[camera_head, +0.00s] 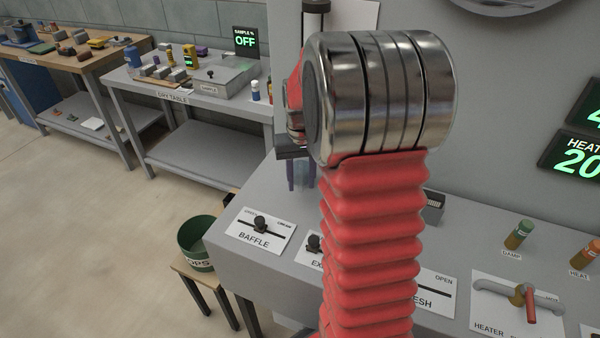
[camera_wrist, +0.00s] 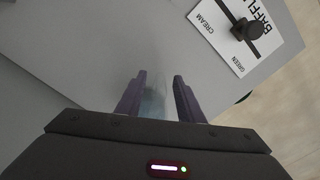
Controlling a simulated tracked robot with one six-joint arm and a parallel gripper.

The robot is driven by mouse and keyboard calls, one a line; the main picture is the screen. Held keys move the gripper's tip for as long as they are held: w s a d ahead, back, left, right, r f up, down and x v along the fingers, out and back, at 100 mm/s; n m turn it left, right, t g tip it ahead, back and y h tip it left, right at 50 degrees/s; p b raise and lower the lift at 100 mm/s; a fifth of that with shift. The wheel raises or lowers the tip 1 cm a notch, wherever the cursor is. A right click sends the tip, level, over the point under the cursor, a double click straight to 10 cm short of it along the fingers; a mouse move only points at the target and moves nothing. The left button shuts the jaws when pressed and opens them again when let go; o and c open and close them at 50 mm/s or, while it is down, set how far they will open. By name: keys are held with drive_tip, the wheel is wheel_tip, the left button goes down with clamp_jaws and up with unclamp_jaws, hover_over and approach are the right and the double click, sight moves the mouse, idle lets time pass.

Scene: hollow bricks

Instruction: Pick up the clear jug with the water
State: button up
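The clear jug (camera_wrist: 154,103) shows faintly in the wrist view as a pale blue, see-through shape between my two purple fingers. Its outline is hard to make out against the grey top. My gripper (camera_wrist: 158,84) has its fingers apart on either side of it; I see no clear contact. In the head view my gripper (camera_head: 300,172) points down over the grey console, largely hidden behind my red arm. The jug cannot be made out there.
The grey console (camera_head: 240,265) carries a BAFFLE slider (camera_head: 260,225), a heater valve (camera_head: 527,298) and small bottles (camera_head: 518,235). A green bucket (camera_head: 196,245) stands on a stool at left. Further back is the DRY TABLE (camera_head: 185,97). Open floor lies at left.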

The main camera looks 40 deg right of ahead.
drive_tip(key=shift+f, duration=0.15)
drive_tip(key=shift+c, duration=0.2)
clamp_jaws()
idle(0.4)
